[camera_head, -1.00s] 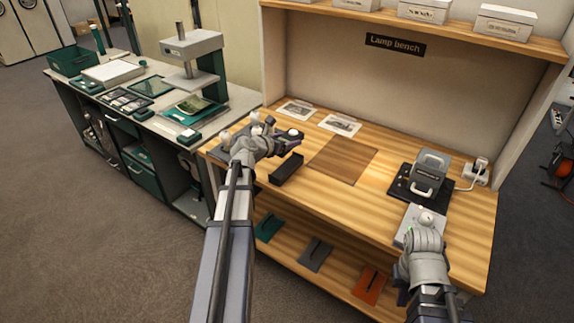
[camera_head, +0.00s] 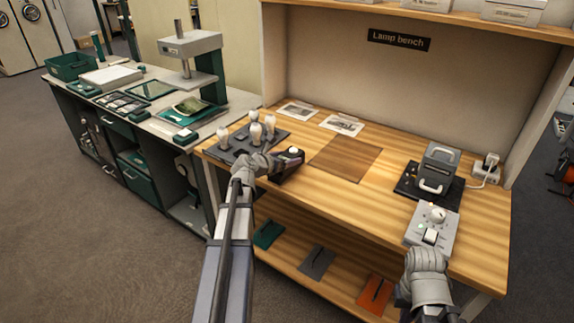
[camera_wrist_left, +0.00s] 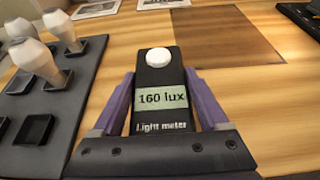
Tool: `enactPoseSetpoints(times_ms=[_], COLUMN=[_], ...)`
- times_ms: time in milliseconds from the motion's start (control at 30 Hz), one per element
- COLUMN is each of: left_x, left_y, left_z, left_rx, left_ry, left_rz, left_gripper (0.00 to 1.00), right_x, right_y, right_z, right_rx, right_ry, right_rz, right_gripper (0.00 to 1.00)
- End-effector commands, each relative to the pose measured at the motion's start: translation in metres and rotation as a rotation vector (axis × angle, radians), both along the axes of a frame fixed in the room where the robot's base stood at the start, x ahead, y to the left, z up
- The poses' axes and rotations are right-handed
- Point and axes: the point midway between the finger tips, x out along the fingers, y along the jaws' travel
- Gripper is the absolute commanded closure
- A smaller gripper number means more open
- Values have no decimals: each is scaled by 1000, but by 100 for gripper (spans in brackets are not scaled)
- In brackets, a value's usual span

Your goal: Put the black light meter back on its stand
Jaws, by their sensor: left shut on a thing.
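The black light meter (camera_head: 292,154) has a white dome and a display reading 160 lux. It shows upright between the purple fingers in the left wrist view (camera_wrist_left: 158,78). My left gripper (camera_head: 283,158) is shut on its sides. The black stand (camera_head: 283,177) is at the front edge of the wooden bench, directly under or just in front of the meter. Whether the meter touches or sits in the stand, I cannot tell. The stand is hidden in the wrist view. My right gripper (camera_head: 424,258) is at the front right, by a grey control box; its fingers are hidden.
A dark tray (camera_head: 240,152) with several pale bulbs stands close left of my left gripper. The grey control box (camera_head: 440,226) and a lamp (camera_head: 438,166) on a black base are at the right. A brown mat (camera_head: 346,158) lies clear in the middle.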

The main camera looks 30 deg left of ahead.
Motion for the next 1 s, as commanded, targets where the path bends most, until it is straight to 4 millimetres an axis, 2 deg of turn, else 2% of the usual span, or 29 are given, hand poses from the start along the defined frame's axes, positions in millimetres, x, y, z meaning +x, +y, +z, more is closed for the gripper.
enactPoseSetpoints(times_ms=[367, 400, 600, 900, 1000], left_x=[0, 0, 0, 0, -12], left_y=[0, 0, 0, 0, 0], left_z=[-5, -5, -4, 0, 6], left_rx=[0, 0, 0, 0, 0], left_ry=[0, 0, 0, 0, 0], left_rz=[0, 0, 0, 0, 2], left_gripper=[88, 22, 0, 0, 0], right_x=[0, 0, 0, 0, 0], right_y=[0, 0, 0, 0, 0], right_z=[-5, -5, -4, 0, 5], right_rx=[0, 0, 0, 0, 0], right_ry=[0, 0, 0, 0, 0], right_rz=[0, 0, 0, 0, 0], right_gripper=[100, 100, 100, 100, 100])
